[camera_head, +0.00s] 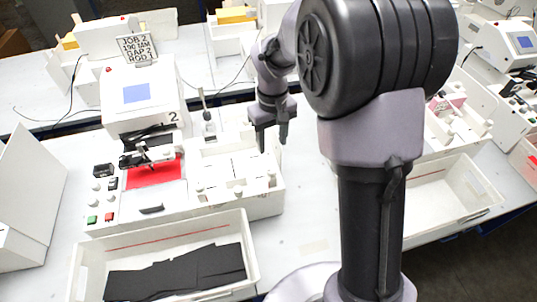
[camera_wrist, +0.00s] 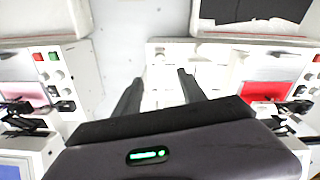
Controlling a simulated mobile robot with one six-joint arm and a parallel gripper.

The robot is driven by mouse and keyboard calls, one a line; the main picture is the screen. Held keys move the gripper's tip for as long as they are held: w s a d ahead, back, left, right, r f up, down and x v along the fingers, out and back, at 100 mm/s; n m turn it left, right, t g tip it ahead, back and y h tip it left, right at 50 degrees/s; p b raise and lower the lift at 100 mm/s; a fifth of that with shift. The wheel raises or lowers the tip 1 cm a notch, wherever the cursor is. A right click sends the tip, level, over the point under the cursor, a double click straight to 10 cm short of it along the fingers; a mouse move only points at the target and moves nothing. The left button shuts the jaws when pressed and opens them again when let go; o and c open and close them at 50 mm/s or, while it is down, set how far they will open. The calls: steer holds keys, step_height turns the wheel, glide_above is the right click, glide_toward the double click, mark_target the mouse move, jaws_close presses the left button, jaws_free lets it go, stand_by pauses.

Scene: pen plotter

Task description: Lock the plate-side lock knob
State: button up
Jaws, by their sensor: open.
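The white plotter (camera_head: 140,95) marked 2 stands left of centre in the head view, with a red sheet (camera_head: 152,172) on its bed. A white bay (camera_head: 230,165) adjoins the bed on the right. Small pale knobs stand along the bay's front, including one at its middle (camera_head: 238,191) and one near its right end (camera_head: 271,180). I cannot tell which is the plate-side lock knob, or whether it is locked. My gripper (camera_head: 273,146) hangs above the bay's right end, open and empty. In the wrist view its fingers (camera_wrist: 160,78) are apart over the white bay.
A white bin (camera_head: 165,240) with black pieces (camera_head: 178,272) lies in front. Green (camera_head: 92,219) and red (camera_head: 109,217) buttons sit on the front left panel. Bare table (camera_head: 310,215) lies right of the bay. More plotters stand around.

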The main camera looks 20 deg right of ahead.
mark_target(271, 170)
step_height(271, 170, down, 13)
steer(key=shift+w+b, duration=0.1)
steer(key=shift+b, duration=0.85)
jaws_close()
